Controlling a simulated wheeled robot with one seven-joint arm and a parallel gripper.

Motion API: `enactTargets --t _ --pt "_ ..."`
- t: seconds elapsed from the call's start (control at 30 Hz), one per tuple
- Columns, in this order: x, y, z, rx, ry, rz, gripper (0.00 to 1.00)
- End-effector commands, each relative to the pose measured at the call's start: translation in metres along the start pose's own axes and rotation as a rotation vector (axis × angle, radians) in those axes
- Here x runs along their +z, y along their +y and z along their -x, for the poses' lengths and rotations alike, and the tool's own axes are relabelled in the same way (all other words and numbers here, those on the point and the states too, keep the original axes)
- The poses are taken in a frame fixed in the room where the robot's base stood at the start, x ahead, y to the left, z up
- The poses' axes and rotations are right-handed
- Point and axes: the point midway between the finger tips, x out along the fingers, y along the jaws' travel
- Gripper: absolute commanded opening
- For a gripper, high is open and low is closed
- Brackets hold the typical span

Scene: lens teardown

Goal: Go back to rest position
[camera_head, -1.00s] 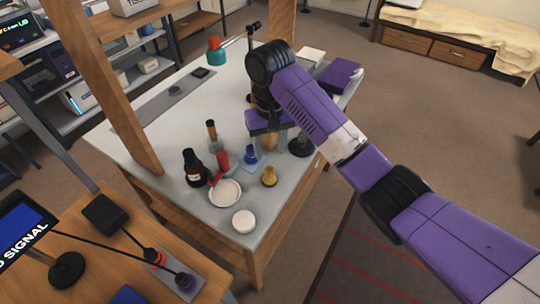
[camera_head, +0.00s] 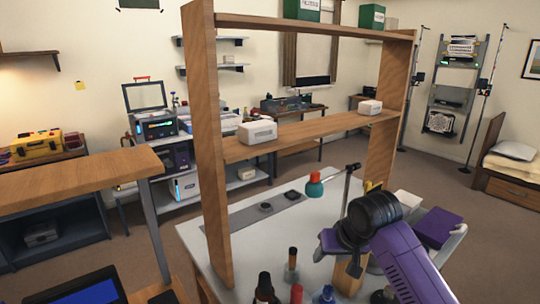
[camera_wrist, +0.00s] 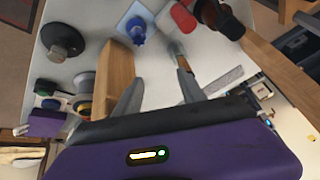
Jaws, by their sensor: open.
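My gripper (camera_wrist: 160,88) is open in the wrist view, with its two grey fingers apart over the white worktable (camera_wrist: 215,68) and nothing held between them. A wooden post (camera_wrist: 117,72) stands beside the left finger. A small jar with a brown stem (camera_wrist: 180,55) is just beyond the right finger; I cannot tell if they touch. In the head view my purple arm reaches in from the lower right, its black wrist joint (camera_head: 372,215) above the table.
A blue flask (camera_wrist: 137,30), a red bottle (camera_wrist: 183,18) and a dark bottle (camera_wrist: 228,20) stand close by. A black round base (camera_wrist: 62,42) is at the left. The wooden shelf frame (camera_head: 212,150) rises from the table. A purple box (camera_head: 437,228) lies near my arm.

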Motion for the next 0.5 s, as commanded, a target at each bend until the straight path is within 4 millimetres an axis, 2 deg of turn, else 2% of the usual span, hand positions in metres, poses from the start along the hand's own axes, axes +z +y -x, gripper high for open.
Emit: enactTargets --t 0.1,0.23,0.37,0.5 --pt "-0.013 -0.028 -0.005 -0.09 0.186 0.017 0.48" --pt "-0.014 -0.053 -0.004 -0.173 0.383 0.012 0.48" --pt "-0.003 -0.069 0.004 -0.229 0.559 -0.015 0.48" --pt "0.022 -0.074 0.018 -0.253 0.721 -0.056 0.48"
